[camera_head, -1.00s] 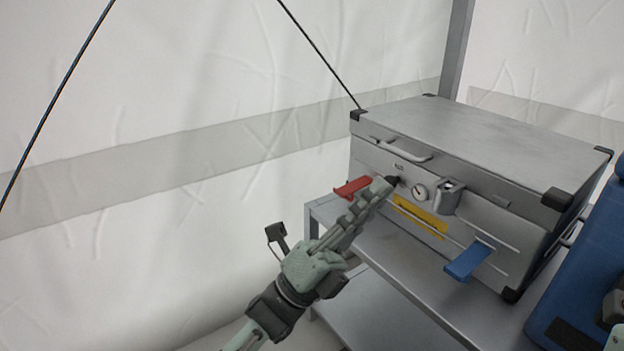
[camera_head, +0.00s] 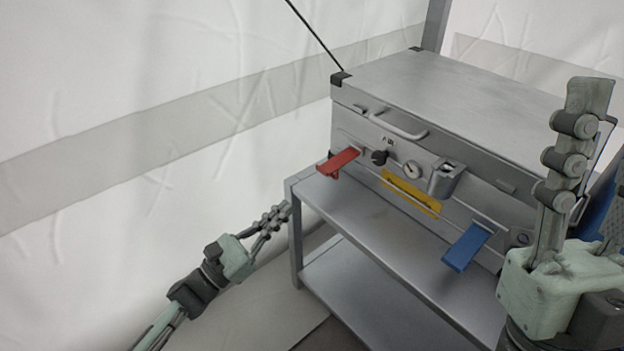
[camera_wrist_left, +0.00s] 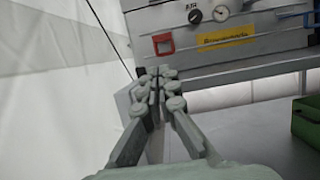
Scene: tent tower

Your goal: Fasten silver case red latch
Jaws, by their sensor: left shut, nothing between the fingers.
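The silver case (camera_head: 450,85) stands on a grey metal shelf with its lid down. Its red latch (camera_head: 339,162) sticks outward from the left of the front face. The latch also shows in the left wrist view (camera_wrist_left: 163,43), beyond the fingertips. My left gripper (camera_head: 283,212) is shut and empty, below and left of the red latch and apart from it. It shows end-on in its wrist view (camera_wrist_left: 155,77). My right gripper (camera_head: 590,95) stands upright at the right, in front of the case's right end; its fingers overlap, so its opening is unclear.
A blue latch (camera_head: 467,247) sticks out from the case's right front. A black knob (camera_head: 379,157), a gauge (camera_head: 413,170) and a yellow label (camera_head: 409,193) lie between the latches. The shelf top (camera_head: 375,240) before the case is bare. A green box (camera_wrist_left: 306,122) shows at right.

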